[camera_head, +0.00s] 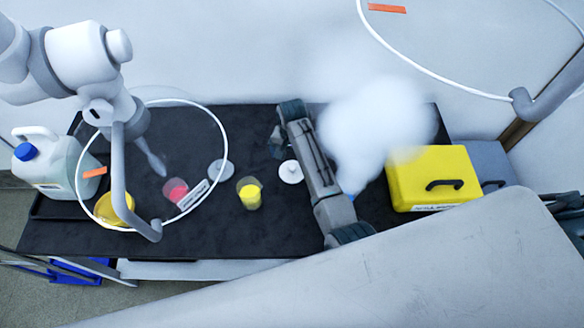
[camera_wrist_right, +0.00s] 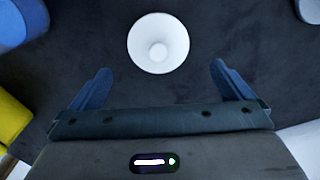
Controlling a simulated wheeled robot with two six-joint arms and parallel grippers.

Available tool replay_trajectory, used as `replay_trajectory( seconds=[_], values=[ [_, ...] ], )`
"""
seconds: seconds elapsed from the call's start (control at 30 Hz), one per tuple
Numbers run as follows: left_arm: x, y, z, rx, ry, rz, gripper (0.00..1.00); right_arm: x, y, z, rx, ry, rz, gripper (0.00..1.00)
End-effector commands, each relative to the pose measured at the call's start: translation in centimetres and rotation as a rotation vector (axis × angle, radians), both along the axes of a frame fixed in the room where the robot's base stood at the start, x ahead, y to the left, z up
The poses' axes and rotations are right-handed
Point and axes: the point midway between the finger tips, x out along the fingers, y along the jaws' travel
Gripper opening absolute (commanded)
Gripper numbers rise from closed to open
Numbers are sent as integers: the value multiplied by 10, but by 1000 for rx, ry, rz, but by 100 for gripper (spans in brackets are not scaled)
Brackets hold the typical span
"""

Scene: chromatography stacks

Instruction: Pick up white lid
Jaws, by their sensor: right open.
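The white lid (camera_head: 291,172) is a small round disc with a central knob. It lies on the black bench top, just left of my right gripper (camera_head: 300,174) in the head view. In the right wrist view the lid (camera_wrist_right: 158,43) shows whole, knob towards the camera, roughly centred ahead of the gap between the two blue fingers (camera_wrist_right: 161,84). The right gripper is open and nothing is between its fingers. My left arm comes in at the upper left; its gripper end is too unclear to read.
A yellow-filled beaker (camera_head: 249,195), a pink-filled beaker (camera_head: 176,190) and a grey disc (camera_head: 221,170) stand left of the lid. A yellow box (camera_head: 432,178) is at the right. A jug with a blue cap (camera_head: 26,152) is at the far left. The bench front is clear.

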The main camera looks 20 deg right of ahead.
Motion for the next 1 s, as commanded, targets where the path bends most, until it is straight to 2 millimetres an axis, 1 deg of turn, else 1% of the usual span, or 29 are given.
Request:
replay_trajectory(
  seconds=[0.07, 0.17, 0.27, 0.33, 0.4, 0.5, 0.6, 0.77, 0.8, 0.87, 1.0],
  values=[
    [-6, 0, 2, 0, 8, 1, 36, 0, 0, -5, 0, 1, 0, 100],
    [-8, 0, 7, 0, 11, 1, 36, -2, 0, -11, -1, 3, 0, 100],
    [-3, 0, 18, 0, 5, 0, 36, -7, 1, -23, -1, 4, 0, 100],
    [4, 0, 25, 0, -4, 1, 36, -9, 1, -34, -1, 3, 0, 100],
    [12, 0, 24, 0, -15, 0, 36, -8, 1, -45, -2, 1, 1, 100],
    [18, 0, 26, -1, -23, -1, 36, -8, 1, -54, -1, 1, 0, 100],
    [16, 0, 26, -1, -21, -1, 36, -8, 1, -58, -1, -1, 0, 100],
    [10, 0, 25, 0, -13, 0, 36, -8, 1, -58, -1, -1, 0, 100],
    [9, 0, 25, 0, -12, 0, 36, -8, 1, -58, -1, -1, 0, 98],
    [8, 0, 25, 0, -10, 0, 36, -8, 1, -58, -1, -1, 0, 86],
    [8, 0, 25, 0, -9, 0, 36, -8, 1, -58, -1, -1, 0, 59]
  ],
)
